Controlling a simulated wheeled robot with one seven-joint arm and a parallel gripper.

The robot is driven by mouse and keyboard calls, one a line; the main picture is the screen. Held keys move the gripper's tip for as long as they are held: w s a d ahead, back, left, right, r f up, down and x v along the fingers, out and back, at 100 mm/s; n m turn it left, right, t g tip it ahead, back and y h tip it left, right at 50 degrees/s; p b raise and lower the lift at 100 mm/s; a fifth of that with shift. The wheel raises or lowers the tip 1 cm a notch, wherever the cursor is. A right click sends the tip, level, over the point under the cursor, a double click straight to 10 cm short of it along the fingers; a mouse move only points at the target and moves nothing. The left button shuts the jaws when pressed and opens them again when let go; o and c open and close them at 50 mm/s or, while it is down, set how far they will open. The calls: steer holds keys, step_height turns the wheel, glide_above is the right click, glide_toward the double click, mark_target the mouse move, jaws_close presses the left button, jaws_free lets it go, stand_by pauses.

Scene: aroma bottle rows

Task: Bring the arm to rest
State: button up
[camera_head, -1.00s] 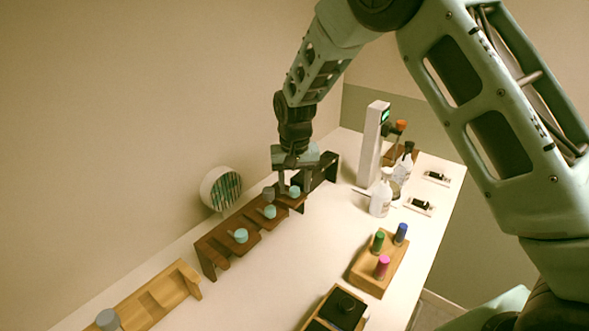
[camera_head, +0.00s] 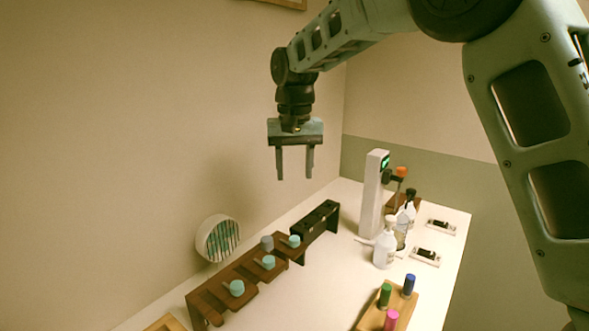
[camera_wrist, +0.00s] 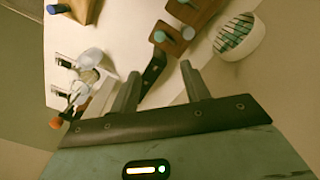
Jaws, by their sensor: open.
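My gripper (camera_head: 295,177) is open and empty. It hangs fingers down, well above the wooden rack (camera_head: 245,277) and the dark rack (camera_head: 318,222) at the back of the table (camera_head: 340,290). In the wrist view its two fingers (camera_wrist: 160,88) stand apart with nothing between them. Several teal-capped bottles sit in the wooden rack, one of them near its right end (camera_head: 294,241), with a grey-capped one (camera_head: 267,243) beside it.
A white post with a green display (camera_head: 373,195) stands at the right. White pump bottles (camera_head: 385,248) are next to it. A wooden block (camera_head: 385,318) holds green, blue and pink caps. A round striped holder (camera_head: 218,238) is by the wall. The air around my gripper is clear.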

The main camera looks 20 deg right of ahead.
steer(key=shift+r, duration=0.1)
stand_by(0.3)
steer(key=s+a+f+n+y, duration=0.1)
steer(key=s+a+f+n, duration=0.2)
steer(key=s, duration=0.6)
steer(key=s+a+f+n, duration=0.1)
steer(key=s+a+n, duration=0.1)
steer(key=s+a, duration=0.45)
steer(key=s+d+f+n, duration=0.1)
steer(key=s+f+n, duration=0.1)
steer(key=s, duration=0.7)
steer(key=s+d+f+n, duration=0.2)
steer(key=s+f+n, duration=0.1)
steer(key=s, duration=0.7)
steer(key=shift+s+f+b, duration=0.25)
steer(key=shift+f+b, duration=0.05)
steer(key=shift+f, duration=0.25)
